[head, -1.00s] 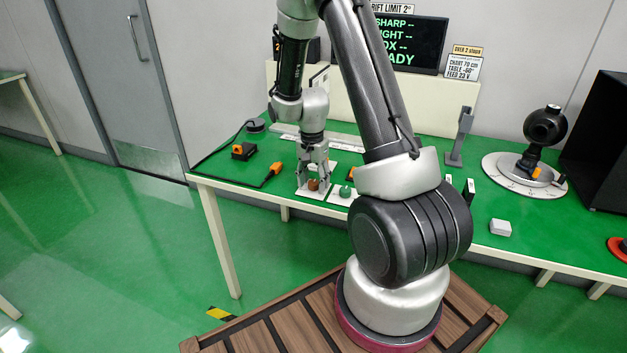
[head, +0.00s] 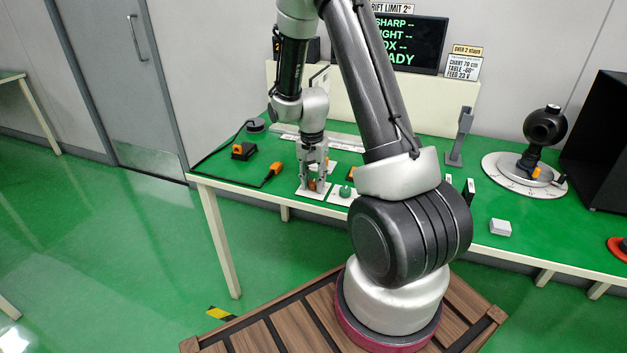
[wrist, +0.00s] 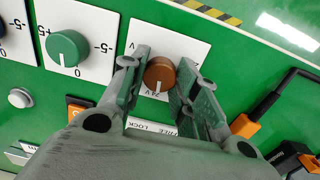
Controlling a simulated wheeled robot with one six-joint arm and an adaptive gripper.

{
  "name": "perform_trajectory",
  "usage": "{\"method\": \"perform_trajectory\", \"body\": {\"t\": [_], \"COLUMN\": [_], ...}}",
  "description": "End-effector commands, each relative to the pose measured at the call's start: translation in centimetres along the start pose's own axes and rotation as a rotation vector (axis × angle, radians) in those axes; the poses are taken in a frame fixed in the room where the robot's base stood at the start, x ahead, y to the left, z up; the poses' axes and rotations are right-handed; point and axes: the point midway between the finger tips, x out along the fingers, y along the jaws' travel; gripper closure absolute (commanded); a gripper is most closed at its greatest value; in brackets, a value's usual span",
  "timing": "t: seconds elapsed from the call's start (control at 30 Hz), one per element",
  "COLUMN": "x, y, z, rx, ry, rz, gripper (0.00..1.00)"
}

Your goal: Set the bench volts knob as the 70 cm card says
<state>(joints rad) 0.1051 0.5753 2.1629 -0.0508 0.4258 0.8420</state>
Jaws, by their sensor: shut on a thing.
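The brown volts knob (wrist: 160,74) sits on a white plate (wrist: 190,47) in the wrist view. Its pale pointer line points toward the "24 V" mark. My gripper (wrist: 163,80) is shut on the knob, one finger on each side. In the head view my gripper (head: 313,184) is down at the bench's front edge and mostly hides the knob. The 70 cm card (head: 462,68) stands at the back of the bench. It reads "CHART 70 cm", "TABLE -60°", "FEED 23 V".
A green knob (wrist: 68,47) on its own plate is close left of my gripper. An orange-ended cable plug (head: 274,169) lies to the left on the bench. A grey upright stand (head: 461,138) and a round turntable (head: 508,178) are to the right.

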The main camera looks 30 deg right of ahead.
Motion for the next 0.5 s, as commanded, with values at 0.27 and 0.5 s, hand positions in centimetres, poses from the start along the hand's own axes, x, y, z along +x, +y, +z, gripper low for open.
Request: {"method": "perform_trajectory", "body": {"t": [0.27, 0.5], "x": [-0.04, -0.04], "y": [-0.03, -0.05], "z": [-0.01, 0.00], "rx": [-0.248, -0.472], "ry": [0.008, 0.016], "rz": [0.000, -0.001], "gripper": [0.94, 0.94]}}
